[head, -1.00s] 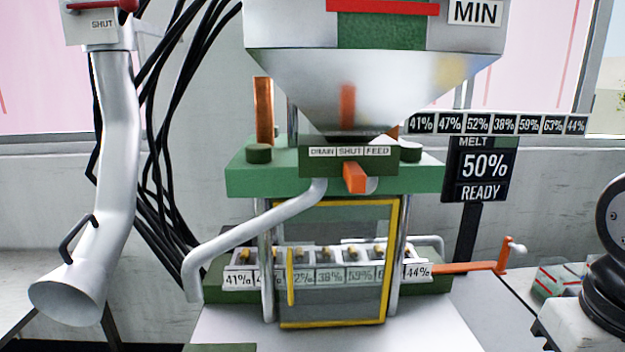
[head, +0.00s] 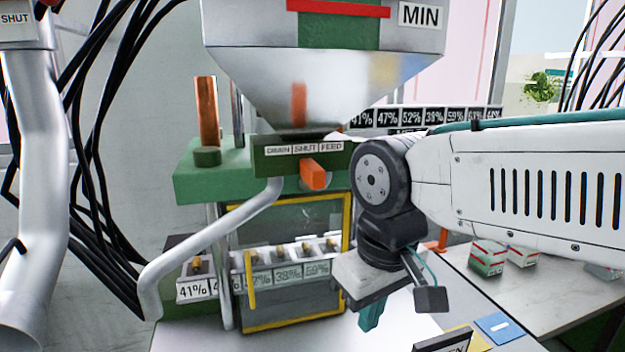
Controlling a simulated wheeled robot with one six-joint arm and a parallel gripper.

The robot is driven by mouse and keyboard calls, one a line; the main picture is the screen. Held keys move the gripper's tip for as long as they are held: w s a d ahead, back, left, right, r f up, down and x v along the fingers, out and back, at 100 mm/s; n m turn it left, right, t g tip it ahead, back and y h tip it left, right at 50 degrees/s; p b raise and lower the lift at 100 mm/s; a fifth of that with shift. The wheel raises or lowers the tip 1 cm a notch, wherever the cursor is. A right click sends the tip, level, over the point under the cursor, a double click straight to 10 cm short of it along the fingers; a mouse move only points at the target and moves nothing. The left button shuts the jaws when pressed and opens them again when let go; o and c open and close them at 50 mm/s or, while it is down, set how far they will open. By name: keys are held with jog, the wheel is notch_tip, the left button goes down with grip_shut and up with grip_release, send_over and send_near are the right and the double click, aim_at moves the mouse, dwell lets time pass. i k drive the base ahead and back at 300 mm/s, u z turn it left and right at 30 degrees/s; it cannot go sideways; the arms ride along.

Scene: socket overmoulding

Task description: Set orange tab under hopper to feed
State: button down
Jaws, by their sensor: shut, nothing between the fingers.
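The hopper (head: 262,85) is a grey metal funnel with a green panel and a MIN label. Below it is a green plate (head: 262,168) labelled DRAIN, SHUT and FEED from left to right. The orange tab (head: 313,174) sticks out under the SHUT label, with FEED to its upper right. My gripper (head: 370,316) points down, with teal fingers, to the lower right of the tab and apart from it. It is shut and empty. My arm covers the right side of the press and the melt display.
A bent drain pipe (head: 215,232) runs down left from the plate. Boxes (head: 487,259) and a blue card (head: 499,327) lie at right. Black cables hang at left.

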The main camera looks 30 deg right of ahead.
aim_at(314, 176)
jog(key=z, duration=1.3)
jog(key=k, duration=1.1)
jog(key=u, duration=1.35)
